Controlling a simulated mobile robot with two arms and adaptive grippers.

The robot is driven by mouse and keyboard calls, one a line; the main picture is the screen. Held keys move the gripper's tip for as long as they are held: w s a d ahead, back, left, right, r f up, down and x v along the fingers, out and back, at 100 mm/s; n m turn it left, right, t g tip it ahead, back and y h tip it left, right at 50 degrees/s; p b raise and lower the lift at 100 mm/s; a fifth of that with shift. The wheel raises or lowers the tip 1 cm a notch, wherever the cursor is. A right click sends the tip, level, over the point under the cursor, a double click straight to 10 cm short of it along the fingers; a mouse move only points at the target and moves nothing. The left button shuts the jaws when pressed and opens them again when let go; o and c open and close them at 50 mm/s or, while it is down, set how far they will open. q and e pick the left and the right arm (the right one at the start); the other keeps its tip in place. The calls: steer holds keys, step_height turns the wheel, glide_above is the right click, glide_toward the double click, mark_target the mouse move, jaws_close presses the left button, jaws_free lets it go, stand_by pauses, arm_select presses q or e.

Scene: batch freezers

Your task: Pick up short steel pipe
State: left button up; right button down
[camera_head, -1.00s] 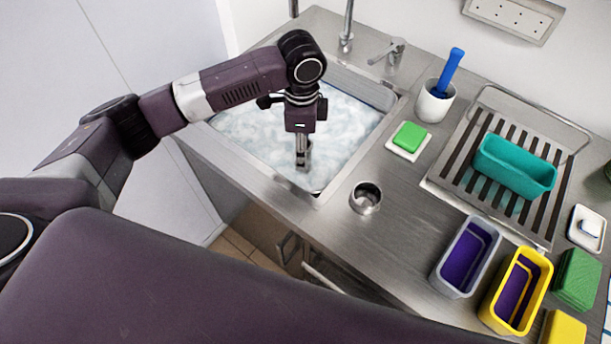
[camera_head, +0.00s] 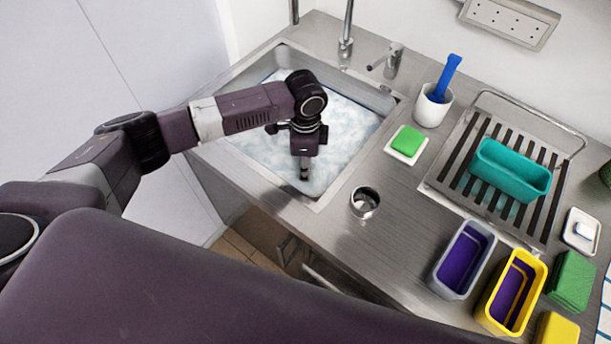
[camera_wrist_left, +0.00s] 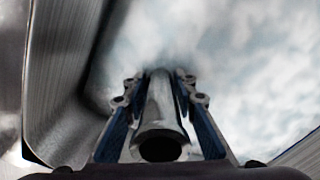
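My left gripper (camera_head: 304,172) points down inside the sink, near its front right corner. In the left wrist view, the short steel pipe (camera_wrist_left: 160,125) lies lengthwise between the two blue-padded fingers. Its hollow, dark end faces the camera, and the fingers close in against its sides. Its far end fades into the white foam, so I cannot see where it stops. In the head view the arm and fingers mostly hide the pipe. My right gripper is not in view.
The foam-filled sink (camera_head: 243,147) has steel walls close to the gripper. A steel cylinder (camera_head: 365,203) stands on the counter to the right. A sponge dish (camera_head: 392,149), white cup (camera_head: 432,108), drying rack (camera_head: 440,182) and several tubs and sponges stand farther right. A tap (camera_head: 345,40) rises behind.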

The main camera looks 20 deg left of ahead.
arm_select(q)
steer(key=c, duration=0.5)
